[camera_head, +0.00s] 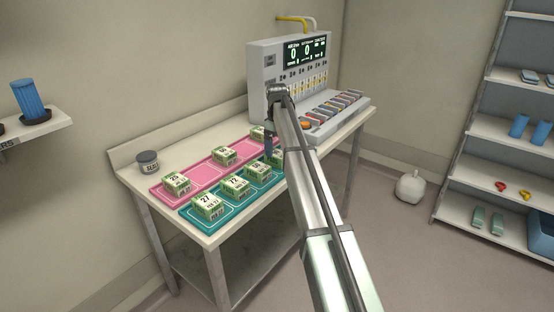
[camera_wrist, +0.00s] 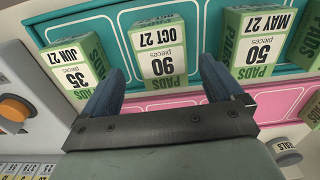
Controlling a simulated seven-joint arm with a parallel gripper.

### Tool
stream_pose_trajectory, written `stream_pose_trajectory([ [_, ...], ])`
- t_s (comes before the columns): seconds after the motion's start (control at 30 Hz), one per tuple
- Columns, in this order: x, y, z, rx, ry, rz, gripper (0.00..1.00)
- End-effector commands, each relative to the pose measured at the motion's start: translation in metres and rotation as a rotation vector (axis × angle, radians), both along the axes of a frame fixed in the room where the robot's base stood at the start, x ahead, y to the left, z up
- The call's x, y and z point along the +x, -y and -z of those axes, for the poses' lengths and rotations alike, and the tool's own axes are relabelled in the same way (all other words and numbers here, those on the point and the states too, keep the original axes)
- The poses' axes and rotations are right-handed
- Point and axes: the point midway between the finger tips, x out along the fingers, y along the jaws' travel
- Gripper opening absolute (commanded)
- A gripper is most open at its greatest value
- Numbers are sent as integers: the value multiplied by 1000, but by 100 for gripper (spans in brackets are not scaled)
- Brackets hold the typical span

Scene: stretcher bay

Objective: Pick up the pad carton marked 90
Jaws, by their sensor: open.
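The pad carton marked 90 (camera_wrist: 163,48) is green and white, with its print upside down in the wrist view. It stands at the centre of that view on a teal mat (camera_wrist: 112,28). My gripper (camera_wrist: 162,66) is open, with its blue fingers on either side of the carton's near end in the picture. No grip on it shows. In the head view my gripper (camera_head: 268,146) is over the far end of the mats, partly behind my arm. I cannot tell which carton there is the 90.
Cartons marked 35 (camera_wrist: 72,62) and 50 (camera_wrist: 250,45) flank the 90 one. A pink mat (camera_head: 204,172) with cartons lies beside the teal mat (camera_head: 228,207). A grey console (camera_head: 262,66) stands at the table's far end. A dark jar (camera_head: 148,163) stands at the back left.

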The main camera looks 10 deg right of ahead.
Motion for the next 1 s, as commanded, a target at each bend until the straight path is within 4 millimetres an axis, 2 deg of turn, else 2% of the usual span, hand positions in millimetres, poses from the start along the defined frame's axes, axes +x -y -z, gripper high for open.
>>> stream_pose_trajectory([
  [0.4,-5,0,47,0,-1,0,94],
  [0.67,-5,0,49,0,0,0,94],
  [1.0,-5,0,49,0,0,0,61],
])
